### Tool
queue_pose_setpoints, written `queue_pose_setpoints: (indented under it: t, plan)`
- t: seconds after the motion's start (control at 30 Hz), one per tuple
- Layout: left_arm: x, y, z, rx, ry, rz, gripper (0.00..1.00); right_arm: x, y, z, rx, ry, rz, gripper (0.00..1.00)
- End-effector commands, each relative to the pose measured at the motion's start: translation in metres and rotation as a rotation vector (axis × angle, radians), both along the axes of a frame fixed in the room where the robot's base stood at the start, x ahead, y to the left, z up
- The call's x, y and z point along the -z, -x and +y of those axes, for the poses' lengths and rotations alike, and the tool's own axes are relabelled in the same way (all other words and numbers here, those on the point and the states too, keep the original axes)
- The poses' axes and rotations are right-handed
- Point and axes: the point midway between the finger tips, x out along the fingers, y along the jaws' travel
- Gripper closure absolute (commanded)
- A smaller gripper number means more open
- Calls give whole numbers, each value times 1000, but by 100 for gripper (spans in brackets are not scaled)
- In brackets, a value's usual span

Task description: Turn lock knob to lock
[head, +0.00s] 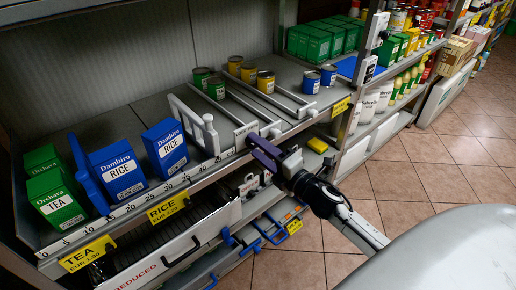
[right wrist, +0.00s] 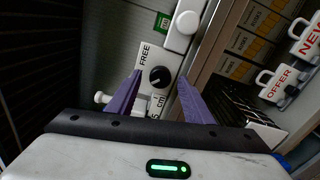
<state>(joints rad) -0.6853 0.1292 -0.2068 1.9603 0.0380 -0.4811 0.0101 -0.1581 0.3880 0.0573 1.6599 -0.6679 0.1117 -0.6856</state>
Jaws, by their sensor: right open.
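The lock knob (right wrist: 159,77) is a round black dial with a pale mark, on a white plate marked FREE. The right wrist view shows it between the purple fingers of my right gripper (right wrist: 158,84), with the fingers apart on either side. I cannot tell whether they touch it. In the head view my right gripper (head: 257,146) is at the shelf's front edge, and the knob is hidden there. My left gripper is not in view.
The shelf's front rail (head: 180,180) carries a scale and price tags. Tea boxes (head: 55,201), rice boxes (head: 166,147) and several cans (head: 265,81) stand on the shelf, with bare shelf between. Tiled floor is clear at right.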

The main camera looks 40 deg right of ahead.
Motion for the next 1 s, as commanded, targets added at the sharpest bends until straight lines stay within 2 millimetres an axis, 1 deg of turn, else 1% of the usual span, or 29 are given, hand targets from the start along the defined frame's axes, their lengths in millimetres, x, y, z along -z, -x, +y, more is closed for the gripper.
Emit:
queue_pose_setpoints:
  t: [0.17,0.3,0.4,0.5,0.6,0.7,1.0]
  plan:
    - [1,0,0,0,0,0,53,3,29,-2,1,-1,5,53]
    - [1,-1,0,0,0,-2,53,3,57,-4,0,-1,6,53]
    - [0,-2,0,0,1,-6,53,2,74,-5,0,0,4,53]
    - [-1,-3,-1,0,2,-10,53,2,87,-6,1,0,4,53]
    - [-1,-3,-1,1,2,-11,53,2,95,-7,1,0,3,53]
    - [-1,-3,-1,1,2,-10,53,1,98,-7,-1,0,2,53]
    - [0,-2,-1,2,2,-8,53,1,98,-7,-1,0,2,53]
